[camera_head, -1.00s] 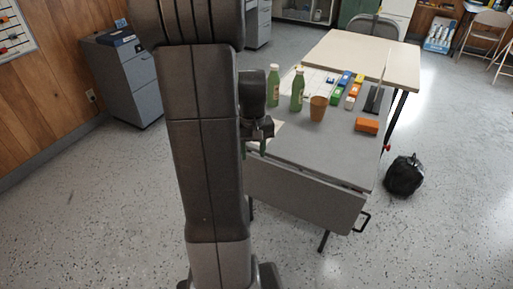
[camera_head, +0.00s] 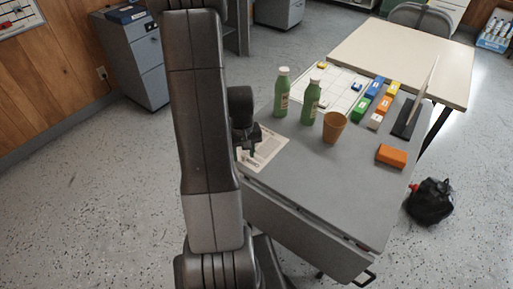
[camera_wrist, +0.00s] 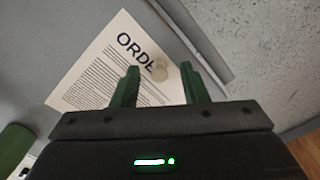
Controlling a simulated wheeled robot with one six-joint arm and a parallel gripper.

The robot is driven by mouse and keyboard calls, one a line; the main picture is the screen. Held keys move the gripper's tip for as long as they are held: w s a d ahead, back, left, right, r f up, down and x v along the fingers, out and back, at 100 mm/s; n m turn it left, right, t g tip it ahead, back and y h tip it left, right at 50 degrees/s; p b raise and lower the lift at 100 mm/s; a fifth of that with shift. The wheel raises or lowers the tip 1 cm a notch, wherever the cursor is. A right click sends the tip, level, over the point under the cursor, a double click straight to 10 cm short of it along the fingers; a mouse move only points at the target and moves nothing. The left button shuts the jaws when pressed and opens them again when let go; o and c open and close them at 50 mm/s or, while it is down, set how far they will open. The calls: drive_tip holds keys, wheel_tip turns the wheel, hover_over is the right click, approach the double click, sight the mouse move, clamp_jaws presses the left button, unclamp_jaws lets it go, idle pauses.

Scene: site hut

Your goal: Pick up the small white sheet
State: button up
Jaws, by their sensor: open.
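The small white sheet (camera_head: 268,150) lies flat on the grey table, at its near left edge. In the wrist view the sheet (camera_wrist: 92,68) shows a heading that starts "ORDE" above lines of small print. My gripper (camera_wrist: 160,80) is open and empty, with its two green fingers over the sheet's edge region. I cannot tell whether the fingertips touch the paper.
Two green bottles (camera_head: 281,96) and an orange-brown cup (camera_head: 334,127) stand behind the sheet. An orange block (camera_head: 391,156), several coloured boxes (camera_head: 374,87) and a larger gridded sheet (camera_head: 345,85) are farther off. The grey table's (camera_head: 310,185) near middle is bare.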

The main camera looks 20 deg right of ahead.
drive_tip(key=shift+f, duration=0.15)
clamp_jaws()
